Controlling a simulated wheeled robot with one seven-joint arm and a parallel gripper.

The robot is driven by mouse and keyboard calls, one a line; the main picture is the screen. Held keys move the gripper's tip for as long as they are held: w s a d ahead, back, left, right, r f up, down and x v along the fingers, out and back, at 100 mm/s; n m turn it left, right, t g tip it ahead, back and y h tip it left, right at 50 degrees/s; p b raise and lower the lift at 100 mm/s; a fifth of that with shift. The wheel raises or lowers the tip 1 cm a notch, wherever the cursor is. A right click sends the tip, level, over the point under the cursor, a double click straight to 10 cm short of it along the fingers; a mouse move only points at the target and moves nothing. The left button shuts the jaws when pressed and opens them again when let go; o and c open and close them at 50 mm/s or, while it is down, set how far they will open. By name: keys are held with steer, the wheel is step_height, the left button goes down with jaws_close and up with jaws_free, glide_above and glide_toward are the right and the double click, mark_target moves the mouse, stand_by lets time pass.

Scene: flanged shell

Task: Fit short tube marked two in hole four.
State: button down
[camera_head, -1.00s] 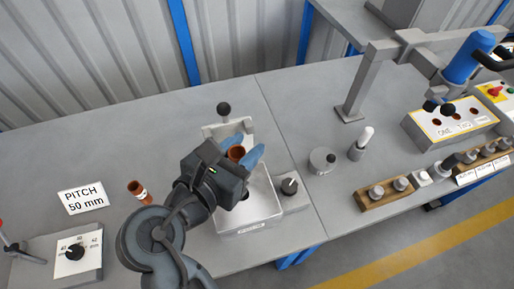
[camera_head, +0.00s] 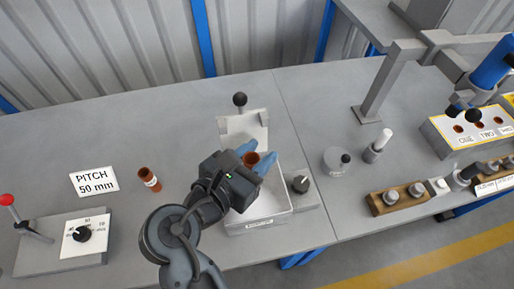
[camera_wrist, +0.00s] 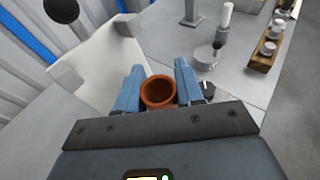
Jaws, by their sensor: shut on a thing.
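My gripper (camera_head: 256,156) is shut on a short copper-brown tube (camera_head: 251,160), which stands open end up between its two blue fingers. The tube also shows in the wrist view (camera_wrist: 158,92); no mark on it can be read. The held tube is over a white box-like tray (camera_head: 258,228), and whether it touches the tray is hidden.
A black ball knob (camera_head: 239,99) rises behind the tray, and a dark knob (camera_head: 300,184) sits on its right side. A round grey piece (camera_head: 336,162), a white-topped peg (camera_head: 377,146) and a grey stand (camera_head: 370,105) are to the right. A PITCH 50 mm sign (camera_head: 94,181) lies at left.

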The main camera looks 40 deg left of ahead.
steer(key=shift+f, duration=0.55)
steer(key=shift+p, duration=0.85)
stand_by(0.9)
step_height(320, 180, down, 8)
steer(key=b, duration=0.3)
stand_by(3.6)
steer(key=c, duration=0.6)
jaws_free()
steer(key=shift+c, duration=0.2)
steer(key=shift+s, duration=0.1)
steer(key=shift+b+v, duration=0.35)
steer(key=shift+v, duration=3.5)
steer(key=shift+r, duration=0.15)
